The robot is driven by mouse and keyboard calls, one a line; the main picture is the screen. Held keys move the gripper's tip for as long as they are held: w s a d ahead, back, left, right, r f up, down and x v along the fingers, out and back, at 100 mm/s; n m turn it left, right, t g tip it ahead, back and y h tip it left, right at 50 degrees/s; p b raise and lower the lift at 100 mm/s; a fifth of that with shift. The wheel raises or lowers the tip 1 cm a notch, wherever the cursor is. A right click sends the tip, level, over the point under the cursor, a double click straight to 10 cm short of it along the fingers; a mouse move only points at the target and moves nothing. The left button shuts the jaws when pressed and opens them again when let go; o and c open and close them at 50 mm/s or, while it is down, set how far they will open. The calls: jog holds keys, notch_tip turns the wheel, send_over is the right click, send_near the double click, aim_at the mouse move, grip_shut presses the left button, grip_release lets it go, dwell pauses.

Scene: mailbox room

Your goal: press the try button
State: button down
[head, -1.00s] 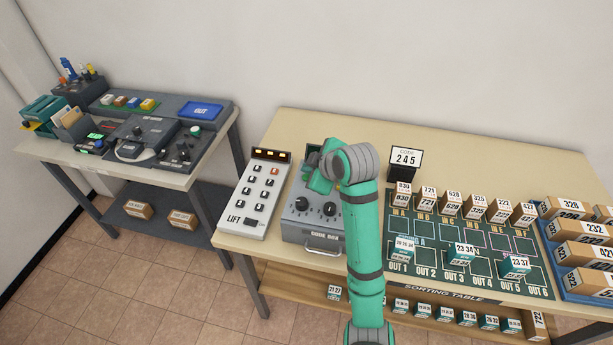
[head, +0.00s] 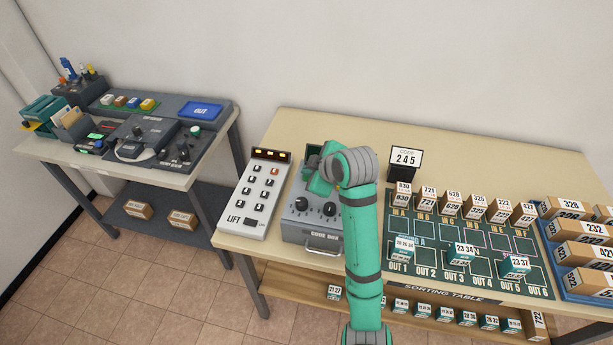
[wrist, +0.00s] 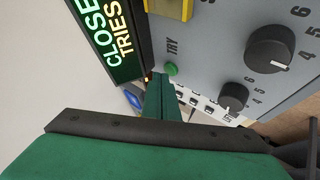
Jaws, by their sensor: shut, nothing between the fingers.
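The try button (wrist: 171,69) is a small round green button on the grey face of the code box (head: 312,229), beside the label TRY in the wrist view. My gripper (wrist: 158,80) is shut and empty, with its green fingertips just beside and below the button in that view. I cannot tell whether they touch it. In the head view my gripper (head: 318,184) is over the upper part of the box, and my wrist hides the button.
Two black knobs (wrist: 270,50) (wrist: 233,96) and a lit display reading CLOSED and TRIES (wrist: 108,35) are close to the button. A yellow part (wrist: 171,8) sits above it.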

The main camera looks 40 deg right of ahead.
jog(key=shift+f, duration=0.45)
dwell(0.7)
jog(key=shift+r, duration=0.85)
jog(key=shift+r, duration=0.15)
notch_tip(320, 180, up, 5)
jog(key=shift+f, duration=0.1)
dwell(0.6)
dwell(0.7)
